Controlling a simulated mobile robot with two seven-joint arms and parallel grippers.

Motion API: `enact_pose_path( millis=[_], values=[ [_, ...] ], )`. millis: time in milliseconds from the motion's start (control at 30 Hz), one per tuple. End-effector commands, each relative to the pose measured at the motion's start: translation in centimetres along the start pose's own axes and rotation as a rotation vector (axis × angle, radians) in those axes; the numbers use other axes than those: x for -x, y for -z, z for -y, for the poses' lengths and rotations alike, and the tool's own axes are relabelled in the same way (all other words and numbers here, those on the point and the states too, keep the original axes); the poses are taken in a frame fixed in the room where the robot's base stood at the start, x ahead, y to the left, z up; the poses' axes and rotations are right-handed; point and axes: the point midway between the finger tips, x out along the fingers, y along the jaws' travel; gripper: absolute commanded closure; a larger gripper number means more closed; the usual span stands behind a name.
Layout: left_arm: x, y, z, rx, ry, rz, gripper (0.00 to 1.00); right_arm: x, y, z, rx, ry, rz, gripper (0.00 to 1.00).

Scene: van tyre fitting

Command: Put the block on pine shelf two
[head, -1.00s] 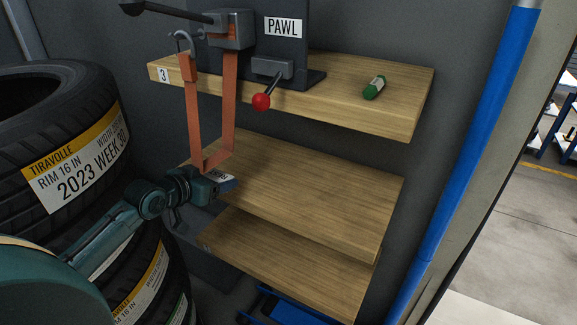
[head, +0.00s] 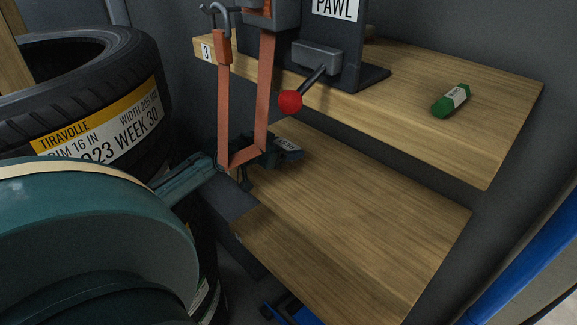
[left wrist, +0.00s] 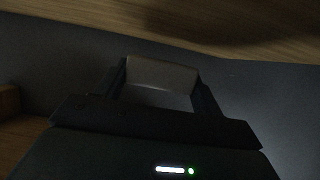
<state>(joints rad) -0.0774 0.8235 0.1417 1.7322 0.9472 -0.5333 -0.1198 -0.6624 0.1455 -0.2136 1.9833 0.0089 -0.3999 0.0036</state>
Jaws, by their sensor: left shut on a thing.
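My left gripper (head: 270,150) reaches in from the left, partly behind the hanging orange strap, at the left end of the middle pine shelf (head: 385,200). In the left wrist view its two fingers are shut on a pale grey block (left wrist: 162,76). In the head view the block is hard to tell from the dark gripper, and I cannot tell whether it touches the shelf. The middle shelf's top is bare where it shows; its number is hidden. The top shelf (head: 440,145) carries a "3" label. My right gripper is not in view.
The orange strap (head: 223,115) hangs in a loop from the ratchet stand (head: 345,50), whose red-knobbed lever (head: 290,101) sticks out. A green item (head: 451,100) lies on the top shelf. Stacked tyres (head: 110,90) stand left. A lower pine shelf (head: 290,255) lies beneath.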

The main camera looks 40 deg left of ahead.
Motion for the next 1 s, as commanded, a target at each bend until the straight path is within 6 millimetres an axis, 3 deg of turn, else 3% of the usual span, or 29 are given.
enact_pose_path(
  millis=[333,500,733,767,1000],
  values=[
    [-1.5,-3.6,0.0,-0.001,0.0,-0.003,0.6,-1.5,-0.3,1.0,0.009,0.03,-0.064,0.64],
    [-1.5,-3.5,0.0,-0.001,0.001,-0.003,0.6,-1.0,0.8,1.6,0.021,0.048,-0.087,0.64],
    [-1.6,-3.8,0.0,-0.001,0.0,-0.001,0.6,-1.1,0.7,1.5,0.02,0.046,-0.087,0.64],
    [-1.6,-3.7,0.0,-0.001,0.0,-0.001,0.3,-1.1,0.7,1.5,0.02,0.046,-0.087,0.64],
    [-1.5,-3.7,0.0,-0.001,0.0,-0.001,0.1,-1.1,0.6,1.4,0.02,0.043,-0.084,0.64]
  ],
)
